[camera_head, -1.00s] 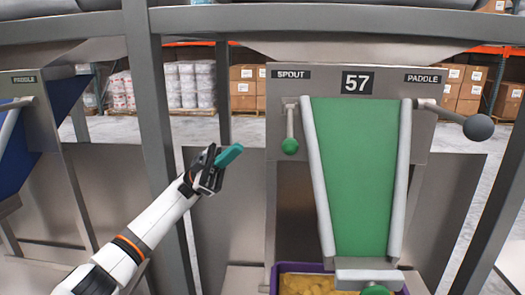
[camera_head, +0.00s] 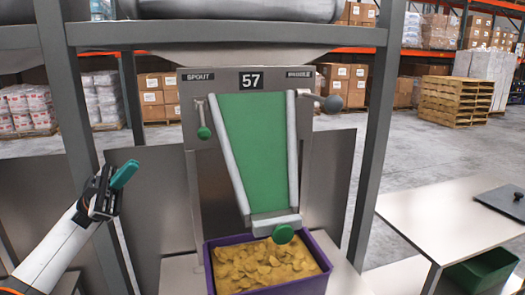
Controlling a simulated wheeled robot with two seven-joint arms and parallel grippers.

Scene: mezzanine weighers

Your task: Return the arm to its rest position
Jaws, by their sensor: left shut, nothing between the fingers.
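My left arm (camera_head: 62,245) comes in from the lower left. Its left gripper (camera_head: 124,175) has teal fingertips, which are together with nothing between them. It hangs in the air left of weigher 57 (camera_head: 222,100), clear of the green chute (camera_head: 255,150) and the spout lever (camera_head: 203,132). My right gripper is not in view.
A purple crate (camera_head: 211,280) of yellow chips stands under the chute. Grey frame posts (camera_head: 372,150) flank the weigher. At right are a pale table (camera_head: 440,212) with a dark plate (camera_head: 505,201) and a green bin (camera_head: 485,270). A pallet stack (camera_head: 455,101) stands behind on open floor.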

